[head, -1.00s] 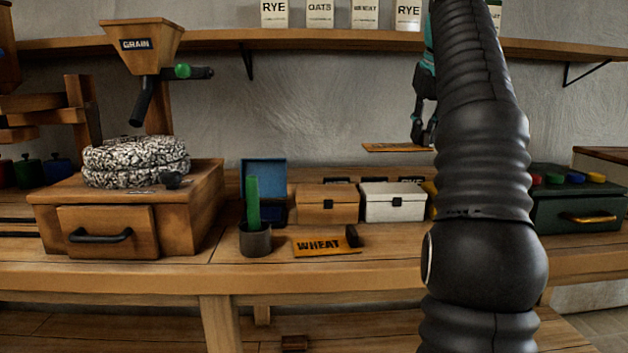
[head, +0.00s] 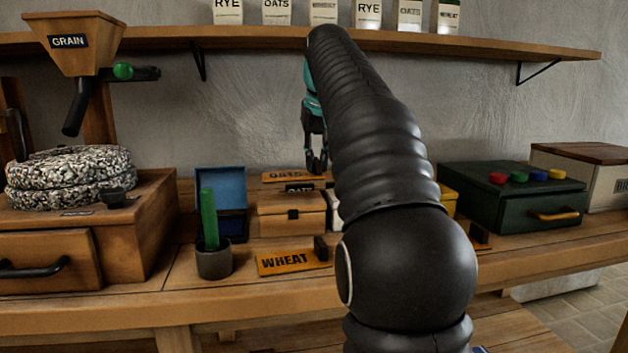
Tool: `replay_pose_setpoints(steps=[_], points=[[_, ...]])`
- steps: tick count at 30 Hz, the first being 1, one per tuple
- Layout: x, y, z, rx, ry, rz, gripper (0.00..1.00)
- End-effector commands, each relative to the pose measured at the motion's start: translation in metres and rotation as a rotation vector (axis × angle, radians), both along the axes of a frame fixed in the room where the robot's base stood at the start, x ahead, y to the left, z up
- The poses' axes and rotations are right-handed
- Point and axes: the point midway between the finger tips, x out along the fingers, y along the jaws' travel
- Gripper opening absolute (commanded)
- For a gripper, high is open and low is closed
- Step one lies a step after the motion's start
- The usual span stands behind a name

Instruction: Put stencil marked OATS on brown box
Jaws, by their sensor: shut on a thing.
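My gripper (head: 316,166) is shut on the orange stencil marked OATS (head: 284,176). It holds the stencil by its right end, with the plate roughly level. In the picture the stencil shows just above the brown box (head: 287,222), a small wooden box with a dark clasp, closed. A small gap shows between them, and I cannot tell how far apart they are in depth. My black arm hides part of the bench to the right of the box.
A stencil marked WHEAT (head: 285,262) lies in front of the brown box. A grey cup (head: 214,262) with a green stick and an open blue box (head: 221,185) stand to the left. A white box (head: 333,212) is mostly hidden by my arm. A green chest (head: 512,197) stands right.

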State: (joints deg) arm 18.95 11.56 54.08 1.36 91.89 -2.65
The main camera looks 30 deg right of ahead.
Motion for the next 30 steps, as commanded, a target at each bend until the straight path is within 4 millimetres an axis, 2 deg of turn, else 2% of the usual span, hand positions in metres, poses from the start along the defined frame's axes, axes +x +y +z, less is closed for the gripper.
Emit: replay_pose_setpoints(steps=[5,12,25,26,27,28,30], points=[[0.004,0.005,-0.009,0.0,0.0,-0.001,0.0],[0.003,0.005,-0.04,0.0,0.0,-0.001,0.0],[0.003,0.005,-0.046,0.0,-0.002,-0.001,0.0],[0.003,0.005,-0.046,0.0,0.0,-0.001,0.24],[0.004,0.005,-0.045,0.0,0.0,-0.001,0.34],[0.004,0.005,-0.045,0.0,0.0,-0.001,0.41],[0.003,0.005,-0.045,0.0,0.0,-0.001,0.41]])
